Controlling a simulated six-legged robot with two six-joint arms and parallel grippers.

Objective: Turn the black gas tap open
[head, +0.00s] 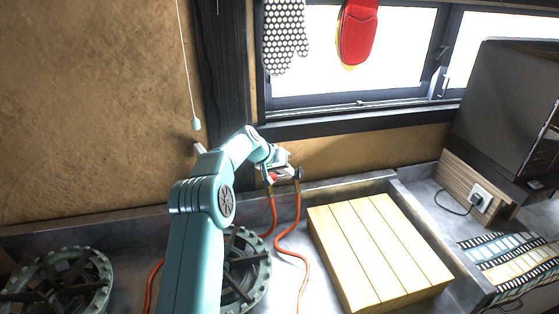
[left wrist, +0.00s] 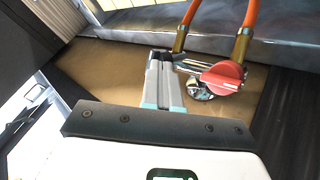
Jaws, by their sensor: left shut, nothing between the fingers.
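The gas valve with its brass fittings sits low on the clay wall under the window. A small black tap (head: 299,174) shows at its right end in the head view, and a red tap (head: 272,178) shows to the left. In the left wrist view the red tap (left wrist: 222,78) lies to the right of my fingers. The black tap cannot be made out there; my fingers cover that part of the valve. My left gripper (head: 283,158) is at the valve, its fingers (left wrist: 165,82) shut and empty. Whether they touch the black tap cannot be told. My right gripper is not in view.
Orange hoses (head: 296,240) run down from the valve to the counter. A slatted wooden board (head: 375,245) lies to the right, and burners (head: 60,282) stand at left and under my arm. A mitt (head: 285,35) and red glove (head: 357,32) hang above.

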